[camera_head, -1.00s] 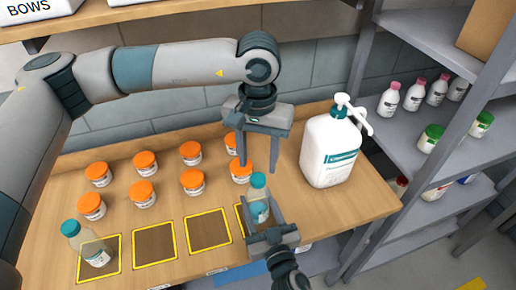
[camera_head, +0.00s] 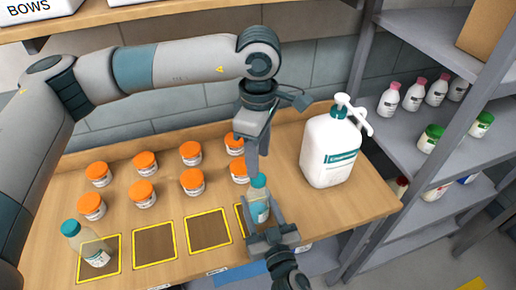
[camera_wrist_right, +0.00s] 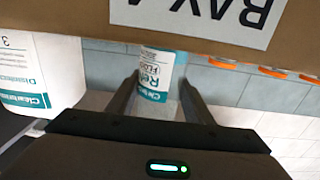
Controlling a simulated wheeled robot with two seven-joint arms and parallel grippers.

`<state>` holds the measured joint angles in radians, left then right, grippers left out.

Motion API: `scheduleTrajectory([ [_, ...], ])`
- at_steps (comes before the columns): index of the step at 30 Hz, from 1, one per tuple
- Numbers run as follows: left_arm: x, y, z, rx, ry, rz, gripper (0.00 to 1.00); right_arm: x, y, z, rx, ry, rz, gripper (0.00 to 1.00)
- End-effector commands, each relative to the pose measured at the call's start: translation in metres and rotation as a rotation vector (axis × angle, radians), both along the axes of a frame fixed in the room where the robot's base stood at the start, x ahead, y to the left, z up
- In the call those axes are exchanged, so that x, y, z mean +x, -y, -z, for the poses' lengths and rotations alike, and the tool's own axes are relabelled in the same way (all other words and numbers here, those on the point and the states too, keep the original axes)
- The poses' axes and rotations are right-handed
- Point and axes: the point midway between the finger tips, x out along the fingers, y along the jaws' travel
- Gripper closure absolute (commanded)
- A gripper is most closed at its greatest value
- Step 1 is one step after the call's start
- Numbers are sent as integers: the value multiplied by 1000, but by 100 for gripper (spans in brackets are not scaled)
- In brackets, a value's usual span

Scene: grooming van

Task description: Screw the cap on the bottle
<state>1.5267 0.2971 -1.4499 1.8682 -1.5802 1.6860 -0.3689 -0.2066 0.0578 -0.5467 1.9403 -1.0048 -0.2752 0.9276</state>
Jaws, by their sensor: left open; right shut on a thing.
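A clear bottle with blue contents and a white label (camera_head: 261,211) stands upright at the front right of the wooden bench, a teal cap (camera_head: 258,182) at its mouth. How tightly the cap sits cannot be told. My right gripper (camera_head: 263,209) is shut around the bottle's body from the front.
Another teal-capped bottle (camera_head: 87,245) stands in the left yellow-outlined square. Two outlined squares (camera_head: 154,244) between are empty. Several orange-lidded jars (camera_head: 143,194) stand behind. A large white pump bottle (camera_head: 330,152) is to the right. Grey shelves (camera_head: 408,150) hold more bottles.

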Motion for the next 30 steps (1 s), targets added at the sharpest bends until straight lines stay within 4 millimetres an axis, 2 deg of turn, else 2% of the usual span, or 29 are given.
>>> scheduleTrajectory([
  [30,0,0,-9,0,-1,-1513,56,0,0,0,0,0,0,100],
])
